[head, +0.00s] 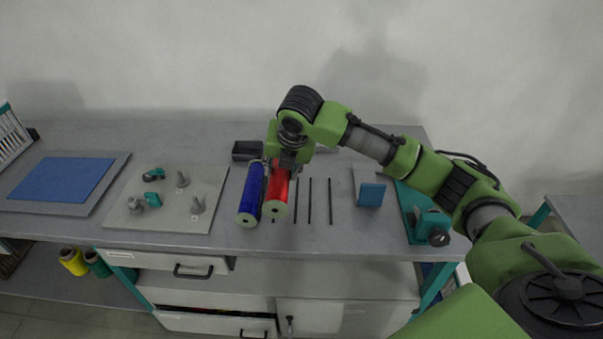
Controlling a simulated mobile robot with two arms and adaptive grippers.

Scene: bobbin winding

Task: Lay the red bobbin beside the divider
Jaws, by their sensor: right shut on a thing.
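The red bobbin (277,192) lies lengthwise on the grey workbench, its round pale end facing the front edge. My right gripper (287,166) is over its far end and shut on it; the fingertips are partly hidden by the wrist. A blue bobbin (251,194) lies close along its left side. Whether the two touch I cannot tell. Thin dark strips (310,201) run front to back on the bench just right of the red bobbin. A blue upright plate (370,195), which may be the divider, stands further right on a pale base. My left gripper is not in view.
A pale board (160,215) with several grey pegs and knobs lies left of the bobbins. A blue mat (62,179) is at the far left. A small black tray (246,150) stands behind. A teal device (428,222) is at the right. Spools (73,262) stand on the lower shelf.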

